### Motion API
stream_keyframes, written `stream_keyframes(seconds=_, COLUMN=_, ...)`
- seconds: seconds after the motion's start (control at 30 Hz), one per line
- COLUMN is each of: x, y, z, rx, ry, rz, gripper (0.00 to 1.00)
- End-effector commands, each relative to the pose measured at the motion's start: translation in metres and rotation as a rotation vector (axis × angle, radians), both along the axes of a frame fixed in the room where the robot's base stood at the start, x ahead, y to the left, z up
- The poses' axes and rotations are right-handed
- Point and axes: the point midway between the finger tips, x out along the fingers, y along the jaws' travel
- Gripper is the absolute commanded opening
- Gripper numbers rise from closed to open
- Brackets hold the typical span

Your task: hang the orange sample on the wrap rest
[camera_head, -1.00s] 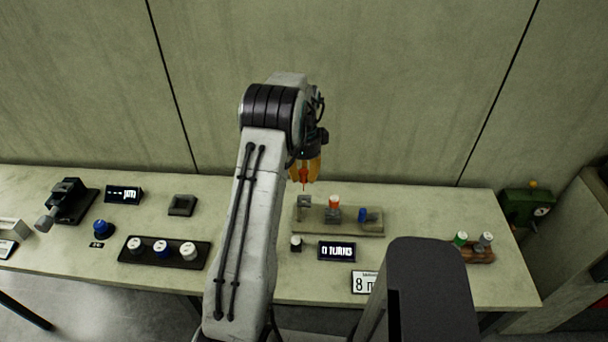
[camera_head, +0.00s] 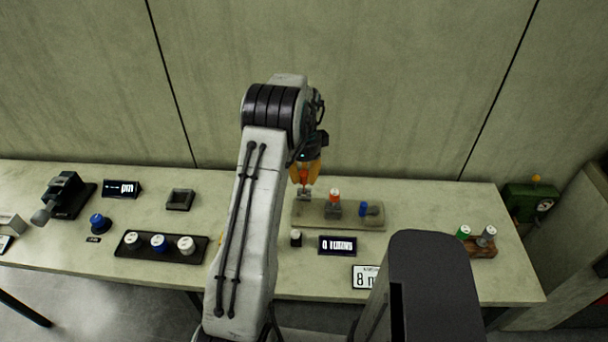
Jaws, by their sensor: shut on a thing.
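My gripper (camera_head: 305,175) is at the end of my raised arm, over the back left part of a beige board on the table. Its orange-yellow fingers are shut on a small orange-red piece (camera_head: 304,179), which looks like the orange sample. The fingers partly hide it. Just below it is a small grey holder (camera_head: 304,195) at the board's left end, perhaps the wrap rest. I cannot tell whether the piece touches it. An orange-and-white spool (camera_head: 334,194) stands on a grey block in the middle of the board (camera_head: 345,223).
A blue piece (camera_head: 364,209) sits at the board's right end. In front are a small display (camera_head: 338,246) and a dark-and-white knob (camera_head: 296,238). A black tray (camera_head: 135,252) with several spools lies left. A brown stand (camera_head: 481,250) with two spools is right. A wall rises behind.

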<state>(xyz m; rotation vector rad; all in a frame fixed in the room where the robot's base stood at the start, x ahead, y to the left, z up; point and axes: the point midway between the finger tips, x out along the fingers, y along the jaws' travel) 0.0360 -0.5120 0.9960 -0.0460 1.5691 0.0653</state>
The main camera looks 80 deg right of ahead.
Motion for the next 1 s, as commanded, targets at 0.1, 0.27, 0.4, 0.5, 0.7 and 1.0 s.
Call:
stream_keyframes(seconds=0.1, x=0.0, y=0.0, z=0.0, rx=0.0, ry=0.0, rz=0.0, gripper=0.01)
stream_keyframes(seconds=0.27, x=0.0, y=0.0, z=-0.001, rx=0.0, ry=0.0, rz=0.0, gripper=0.01)
stream_keyframes(seconds=0.4, x=0.0, y=0.0, z=-0.005, rx=0.0, ry=0.0, rz=0.0, gripper=0.01)
stream_keyframes(seconds=0.5, x=0.0, y=0.0, z=-0.008, rx=0.0, ry=0.0, rz=0.0, gripper=0.01)
stream_keyframes(seconds=0.7, x=0.0, y=0.0, z=-0.015, rx=0.0, ry=0.0, rz=0.0, gripper=0.01)
stream_keyframes(seconds=1.0, x=0.0, y=0.0, z=-0.026, rx=0.0, ry=0.0, rz=0.0, gripper=0.01)
